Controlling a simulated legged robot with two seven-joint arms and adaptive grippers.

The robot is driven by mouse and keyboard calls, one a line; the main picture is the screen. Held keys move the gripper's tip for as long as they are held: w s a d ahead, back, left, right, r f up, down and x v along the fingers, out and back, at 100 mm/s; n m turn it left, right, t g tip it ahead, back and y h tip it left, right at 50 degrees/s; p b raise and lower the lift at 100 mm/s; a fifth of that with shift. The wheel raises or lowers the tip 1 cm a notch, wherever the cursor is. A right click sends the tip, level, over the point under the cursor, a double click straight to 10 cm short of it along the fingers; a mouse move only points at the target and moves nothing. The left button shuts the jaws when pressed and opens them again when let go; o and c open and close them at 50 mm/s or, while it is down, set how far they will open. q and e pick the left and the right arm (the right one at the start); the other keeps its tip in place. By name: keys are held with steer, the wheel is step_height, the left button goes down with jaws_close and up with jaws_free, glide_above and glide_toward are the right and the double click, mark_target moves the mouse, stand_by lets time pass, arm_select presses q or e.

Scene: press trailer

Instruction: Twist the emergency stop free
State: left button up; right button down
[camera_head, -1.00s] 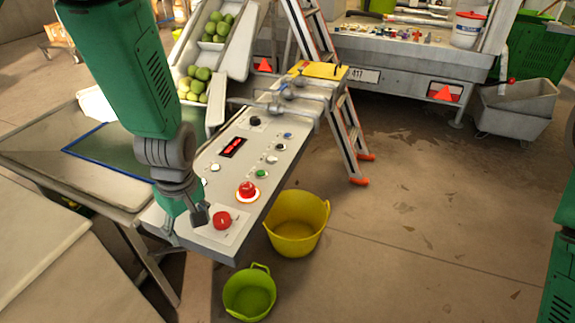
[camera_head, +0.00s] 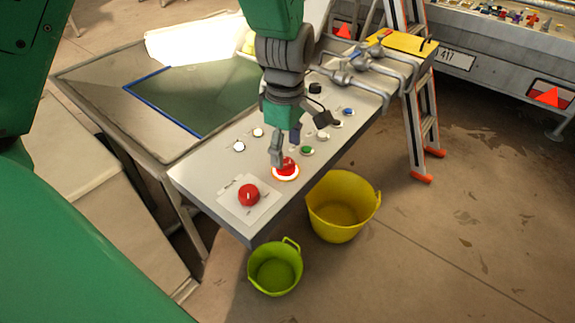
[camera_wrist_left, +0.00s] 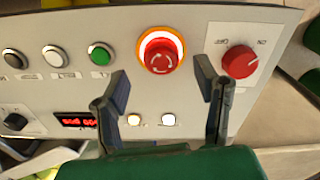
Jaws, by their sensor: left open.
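The emergency stop (camera_head: 287,170) is a red mushroom button in a lit white and orange ring on the sloping grey control panel (camera_head: 206,180). In the left wrist view the button (camera_wrist_left: 160,56) shows rotation arrows and sits just beyond the fingertips, between their lines. My left gripper (camera_head: 300,140) is open above the button, with one finger close to it in the head view. Its two fingers (camera_wrist_left: 163,80) also show in the wrist view with nothing held between them. I cannot tell whether a finger touches the button. My right gripper is out of view.
A red rotary knob (camera_head: 249,195) lies near the button, toward the panel's front end. A green button (camera_head: 308,151) and several other buttons lie farther up. A yellow bucket (camera_head: 342,207) and a green bucket (camera_head: 274,268) stand on the floor beside the panel. A stepladder (camera_head: 418,120) stands behind.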

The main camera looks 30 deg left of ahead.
mark_target(285, 161)
arm_select(q)
step_height(285, 161, down, 4)
steer(key=shift+a+f+b, duration=0.1)
steer(key=shift+b, duration=0.35)
